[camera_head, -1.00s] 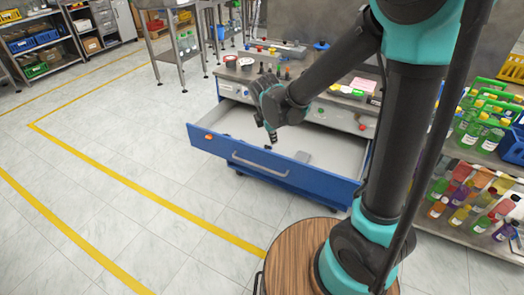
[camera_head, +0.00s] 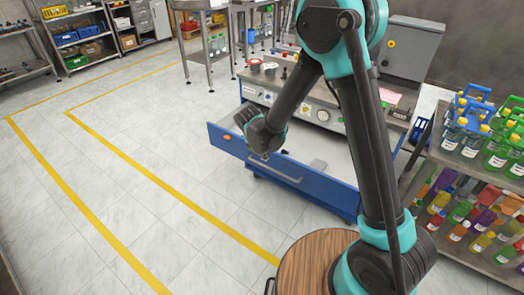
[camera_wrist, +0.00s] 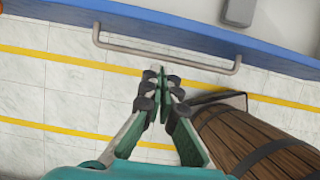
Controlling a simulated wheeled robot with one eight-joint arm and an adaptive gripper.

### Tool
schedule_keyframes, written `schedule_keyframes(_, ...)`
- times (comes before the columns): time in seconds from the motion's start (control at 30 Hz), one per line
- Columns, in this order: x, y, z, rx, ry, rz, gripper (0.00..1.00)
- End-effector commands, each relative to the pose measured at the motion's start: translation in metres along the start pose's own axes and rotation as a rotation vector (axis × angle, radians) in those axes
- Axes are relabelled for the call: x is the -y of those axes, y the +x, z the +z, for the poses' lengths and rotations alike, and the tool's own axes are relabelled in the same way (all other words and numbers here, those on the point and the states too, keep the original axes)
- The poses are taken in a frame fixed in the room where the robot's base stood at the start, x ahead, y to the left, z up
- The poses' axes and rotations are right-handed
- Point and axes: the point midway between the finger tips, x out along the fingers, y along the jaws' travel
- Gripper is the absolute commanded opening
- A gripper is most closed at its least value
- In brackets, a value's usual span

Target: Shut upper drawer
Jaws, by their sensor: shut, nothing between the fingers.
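The upper drawer (camera_head: 325,197) stands pulled out, its blue front towards me and its pale inside showing. Its grey bar handle (camera_head: 285,175) runs along the front; the handle (camera_wrist: 190,62) and the blue front edge (camera_wrist: 220,38) also cross the top of the wrist view. My gripper (camera_head: 264,157) is at the drawer front by the left part of the handle. In the wrist view my gripper (camera_wrist: 160,72) has its fingertips together, empty, just on the outer side of the handle. I cannot tell whether they touch it.
The feeder's control panel (camera_head: 322,115) is behind the drawer. A shelf (camera_head: 440,150) with bottles stands at the right. A round wooden stool-like top (camera_head: 312,260) is in front. The tiled floor (camera_head: 150,210) at left is clear.

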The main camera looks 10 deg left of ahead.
Motion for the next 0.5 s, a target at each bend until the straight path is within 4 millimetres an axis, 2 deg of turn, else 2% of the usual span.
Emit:
schedule_keyframes(0.1, 0.0, 0.02, 0.0, 0.0, 0.0, 0.0, 0.0)
schedule_keyframes(0.3, 0.001, 0.029, 0.027, 0.0, 0.003, -0.001, 0.0)
schedule_keyframes(0.5, 0.0, 0.033, 0.036, 0.0, 0.0, 0.0, 0.0)
